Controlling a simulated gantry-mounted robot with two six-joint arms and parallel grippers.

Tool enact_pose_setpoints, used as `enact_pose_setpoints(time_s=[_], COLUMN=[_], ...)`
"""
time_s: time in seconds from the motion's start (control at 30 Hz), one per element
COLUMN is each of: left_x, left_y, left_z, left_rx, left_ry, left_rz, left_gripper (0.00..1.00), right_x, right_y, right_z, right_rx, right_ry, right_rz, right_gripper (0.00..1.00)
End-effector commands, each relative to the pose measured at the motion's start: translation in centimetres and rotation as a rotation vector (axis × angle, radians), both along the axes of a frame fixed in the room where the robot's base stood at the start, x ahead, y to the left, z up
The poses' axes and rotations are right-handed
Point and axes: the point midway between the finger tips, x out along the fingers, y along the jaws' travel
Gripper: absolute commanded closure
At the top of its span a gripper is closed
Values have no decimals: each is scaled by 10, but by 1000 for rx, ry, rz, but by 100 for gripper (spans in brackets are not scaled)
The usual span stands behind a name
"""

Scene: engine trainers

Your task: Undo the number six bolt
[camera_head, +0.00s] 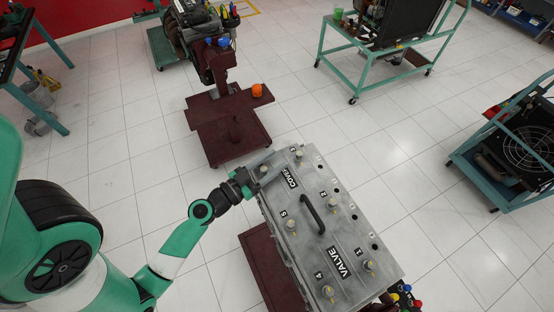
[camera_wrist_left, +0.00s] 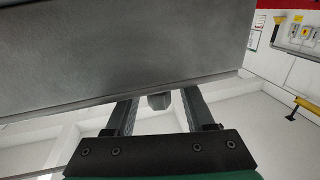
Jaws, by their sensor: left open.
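The grey valve cover (camera_head: 330,225) lies in the middle of the head view, with numbered bolts and their brass-coloured tops along it. The bolt at its far left corner (camera_head: 264,168) stands where number six would be by the layout; its number is not readable. My left gripper (camera_head: 266,181) is open at that corner, close to this bolt. In the left wrist view, the cover's flat grey face (camera_wrist_left: 120,50) fills the top. A dark hexagonal head (camera_wrist_left: 158,102) shows between the open fingers (camera_wrist_left: 160,112), just past the cover's edge; contact cannot be told. My right gripper is not in view.
A black handle (camera_head: 312,214) rises from the middle of the cover. Other bolts stand near it, including number five (camera_head: 291,225) and number three (camera_head: 299,155). A dark red engine stand (camera_head: 228,125) is behind. White tiled floor (camera_head: 150,150) is open around.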

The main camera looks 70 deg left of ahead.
Motion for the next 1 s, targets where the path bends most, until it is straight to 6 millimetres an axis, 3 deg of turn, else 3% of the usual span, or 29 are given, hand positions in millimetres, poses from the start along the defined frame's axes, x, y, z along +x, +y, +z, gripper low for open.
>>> enact_pose_setpoints(time_s=[0.03,0.33,0.77,1.0], left_x=[0,0,1,0], left_y=[0,0,0,2], left_z=[0,0,0,2], left_rx=[0,0,-5,-8], left_ry=[0,0,6,12], left_rz=[0,0,21,126], left_gripper=[46,100,100,100], right_x=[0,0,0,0], right_y=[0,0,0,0], right_z=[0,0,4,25], right_rx=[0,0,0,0], right_ry=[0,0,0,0], right_rz=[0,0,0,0], right_gripper=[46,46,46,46])
